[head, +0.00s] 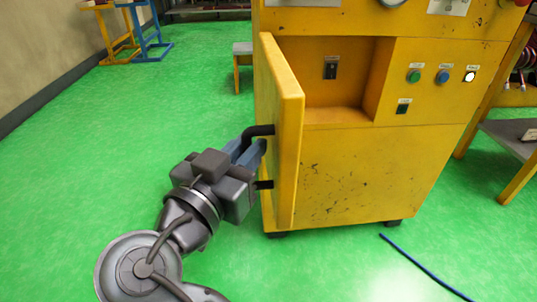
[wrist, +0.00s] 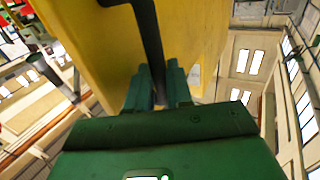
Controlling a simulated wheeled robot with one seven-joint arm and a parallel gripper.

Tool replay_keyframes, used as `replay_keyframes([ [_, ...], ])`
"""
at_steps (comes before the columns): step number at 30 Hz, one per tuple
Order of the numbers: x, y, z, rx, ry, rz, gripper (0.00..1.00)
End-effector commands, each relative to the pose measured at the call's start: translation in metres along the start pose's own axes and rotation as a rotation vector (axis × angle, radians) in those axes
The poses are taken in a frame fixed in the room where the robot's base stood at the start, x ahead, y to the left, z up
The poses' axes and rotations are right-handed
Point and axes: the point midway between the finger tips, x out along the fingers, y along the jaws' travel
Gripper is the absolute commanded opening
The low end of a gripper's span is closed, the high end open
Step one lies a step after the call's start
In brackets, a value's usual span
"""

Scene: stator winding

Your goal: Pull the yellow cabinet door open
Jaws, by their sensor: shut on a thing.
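The yellow cabinet (head: 360,170) stands in the middle right of the head view. Its yellow door (head: 289,130) is swung well open and points toward me, seen almost edge-on. The recess behind it is exposed, with a dark switch (head: 331,68) on its back wall. My gripper (head: 250,155) is at the left, outer face of the door, shut on the black door handle (head: 258,131). In the wrist view the handle (wrist: 149,35) runs down between my gripper's two fingers (wrist: 158,85), with the yellow door (wrist: 75,40) behind. The fingers hide part of the handle.
The cabinet's front panel carries a green button (head: 413,76), a blue button (head: 443,77) and a white one. A blue cable (head: 425,268) lies on the floor at the right. A grey-topped bench (head: 515,135) stands at the right. Green floor at the left is clear.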

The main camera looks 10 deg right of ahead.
Motion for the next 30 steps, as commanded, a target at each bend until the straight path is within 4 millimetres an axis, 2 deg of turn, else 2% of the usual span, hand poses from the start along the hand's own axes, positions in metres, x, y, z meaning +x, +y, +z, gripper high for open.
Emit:
replay_keyframes([
  [1, 0.009, -0.002, -0.002, 0.000, 0.003, 0.025, 0.00],
  [9, 0.006, -0.011, -0.002, -0.001, 0.002, 0.063, 0.00],
  [20, 0.006, -0.012, -0.002, -0.001, 0.002, 0.065, 0.00],
  [21, 0.006, -0.012, -0.002, -0.001, 0.002, 0.065, 0.21],
  [26, 0.004, -0.012, -0.002, 0.000, 0.001, 0.063, 0.37],
  [30, 0.002, -0.012, -0.001, 0.000, 0.001, 0.061, 0.38],
])
